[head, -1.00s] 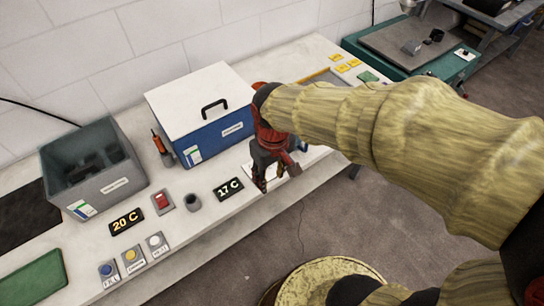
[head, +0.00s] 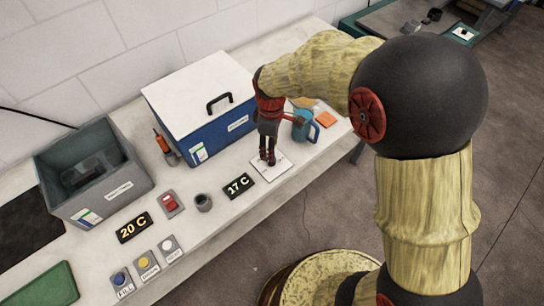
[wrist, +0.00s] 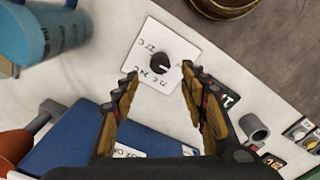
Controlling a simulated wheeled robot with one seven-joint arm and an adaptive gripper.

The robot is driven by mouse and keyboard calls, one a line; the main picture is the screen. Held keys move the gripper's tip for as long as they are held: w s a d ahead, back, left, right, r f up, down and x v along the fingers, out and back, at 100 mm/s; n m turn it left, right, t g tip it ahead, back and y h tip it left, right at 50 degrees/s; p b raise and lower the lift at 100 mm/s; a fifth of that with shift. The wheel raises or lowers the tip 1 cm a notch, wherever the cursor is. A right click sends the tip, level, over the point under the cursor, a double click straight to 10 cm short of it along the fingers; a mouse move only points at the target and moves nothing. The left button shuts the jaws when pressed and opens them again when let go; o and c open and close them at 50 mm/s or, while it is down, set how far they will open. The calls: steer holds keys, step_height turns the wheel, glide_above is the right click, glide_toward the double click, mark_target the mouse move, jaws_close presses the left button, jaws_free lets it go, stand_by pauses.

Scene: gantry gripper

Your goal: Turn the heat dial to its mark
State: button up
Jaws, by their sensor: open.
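The heat dial is a small round black knob (wrist: 152,66) on a white square panel (head: 270,174) with temperature markings around it. In the wrist view a pale pointer line lies on the knob's right side, and the markings are too small to read surely. My gripper (wrist: 160,76) is open, its two fingers on either side of the knob in the picture. In the head view my gripper (head: 268,160) points down over the panel and hides the knob. I cannot tell whether the fingertips touch it. Displays read "17 C" (head: 238,186) and "20 C" (head: 134,228).
A blue mug (head: 303,126) stands just right of my gripper. A blue box with a white lid (head: 212,120) stands behind left. A grey bin (head: 95,190), red switch (head: 170,203), grey cup (head: 203,203) and several push buttons (head: 145,260) are further left on the bench.

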step_height(320, 180, down, 6)
steer(key=shift+f+b, duration=0.1)
steer(key=shift+b, duration=0.85)
steer(key=shift+c, duration=1.1)
jaws_close()
